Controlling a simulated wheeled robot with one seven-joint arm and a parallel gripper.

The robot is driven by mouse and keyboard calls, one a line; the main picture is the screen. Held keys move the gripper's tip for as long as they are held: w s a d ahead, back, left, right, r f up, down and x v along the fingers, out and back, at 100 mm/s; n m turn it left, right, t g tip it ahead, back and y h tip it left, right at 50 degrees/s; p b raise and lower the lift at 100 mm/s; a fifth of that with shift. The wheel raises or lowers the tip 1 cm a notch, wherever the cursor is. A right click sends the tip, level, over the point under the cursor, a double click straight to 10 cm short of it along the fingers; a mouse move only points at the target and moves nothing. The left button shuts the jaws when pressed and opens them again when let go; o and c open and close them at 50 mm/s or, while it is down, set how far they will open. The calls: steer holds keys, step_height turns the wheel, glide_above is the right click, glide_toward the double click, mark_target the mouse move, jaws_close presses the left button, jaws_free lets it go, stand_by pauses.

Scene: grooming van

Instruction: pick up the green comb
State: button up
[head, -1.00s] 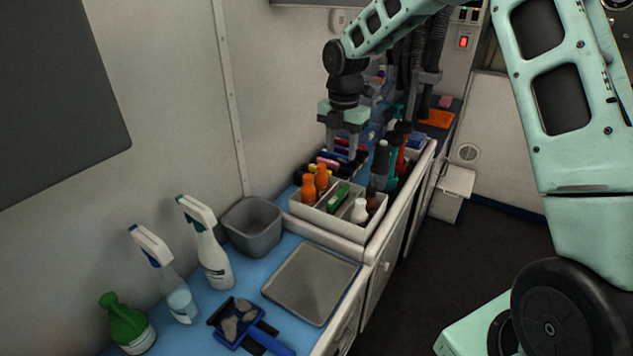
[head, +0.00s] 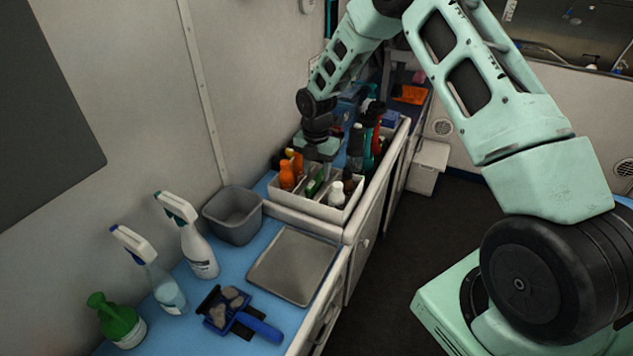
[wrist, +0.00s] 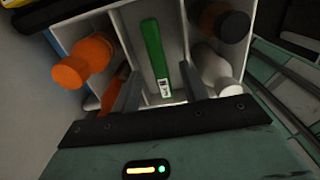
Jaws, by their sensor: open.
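The green comb (wrist: 154,52), a narrow bar with a small white label at its near end, lies in the middle compartment of a light grey caddy (head: 297,203). In the head view a part of the comb (head: 312,187) shows below my gripper (head: 319,170). My gripper is open and points down into the caddy. In the wrist view the fingers (wrist: 161,90) stand apart on either side of the comb's near end, with nothing between them that I can see held. How deep the fingertips are is hard to tell.
Orange bottles (wrist: 85,62) stand in the compartment on one side, a white bottle (wrist: 213,70) and a dark-capped brown one (wrist: 224,24) on the other. Thin dividers flank the comb. A grey bin (head: 233,215), a tray (head: 292,264) and spray bottles (head: 198,245) stand nearer.

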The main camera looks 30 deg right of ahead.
mark_target(317, 178)
steer(key=shift+f+p, duration=0.8)
steer(key=shift+f, duration=1.4)
jaws_close()
steer(key=shift+r, duration=0.1)
step_height(317, 178, up, 10)
steer(key=b, duration=0.3)
steer(key=c, duration=0.8)
jaws_free()
jaws_close()
